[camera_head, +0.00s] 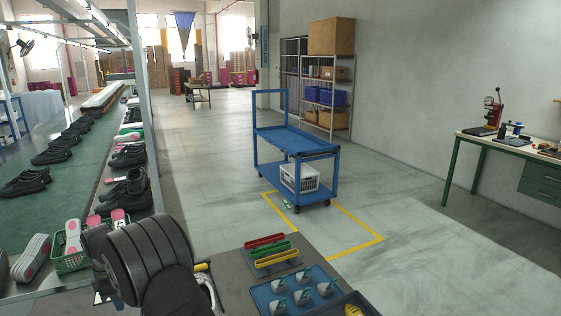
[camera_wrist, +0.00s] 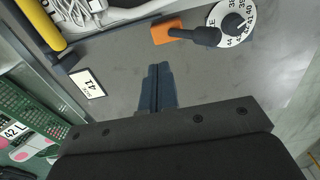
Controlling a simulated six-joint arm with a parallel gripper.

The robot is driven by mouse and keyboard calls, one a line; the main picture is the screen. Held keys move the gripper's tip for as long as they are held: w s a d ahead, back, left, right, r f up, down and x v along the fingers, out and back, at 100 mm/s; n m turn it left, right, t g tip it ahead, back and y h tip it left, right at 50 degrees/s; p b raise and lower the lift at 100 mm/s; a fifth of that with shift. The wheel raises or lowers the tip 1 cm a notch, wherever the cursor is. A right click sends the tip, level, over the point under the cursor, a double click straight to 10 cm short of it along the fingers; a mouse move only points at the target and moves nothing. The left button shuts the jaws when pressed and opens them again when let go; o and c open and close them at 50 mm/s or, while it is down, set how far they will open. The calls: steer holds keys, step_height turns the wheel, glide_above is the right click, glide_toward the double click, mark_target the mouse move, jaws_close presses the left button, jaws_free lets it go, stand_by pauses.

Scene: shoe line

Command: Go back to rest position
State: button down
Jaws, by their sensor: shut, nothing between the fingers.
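In the wrist view my gripper (camera_wrist: 158,88) is shut, its two dark fingers together with nothing between them. It hangs over a bare part of the grey worktop (camera_wrist: 195,80). In the head view my dark arm covers the lower left of the picture, and the fingers cannot be made out there.
A white card marked 41 (camera_wrist: 88,85), a yellow-handled tool (camera_wrist: 42,25), an orange block (camera_wrist: 167,31) and a numbered dial (camera_wrist: 232,22) lie around the fingers. Coloured trays (camera_head: 272,251) and a blue tray (camera_head: 262,290) stand right of my arm. A shoe conveyor (camera_head: 70,185) runs along the left.

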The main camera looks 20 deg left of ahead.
steer(key=shift+r, duration=0.8)
step_height(320, 180, down, 9)
steer(key=shift+r, duration=0.1)
stand_by(0.4)
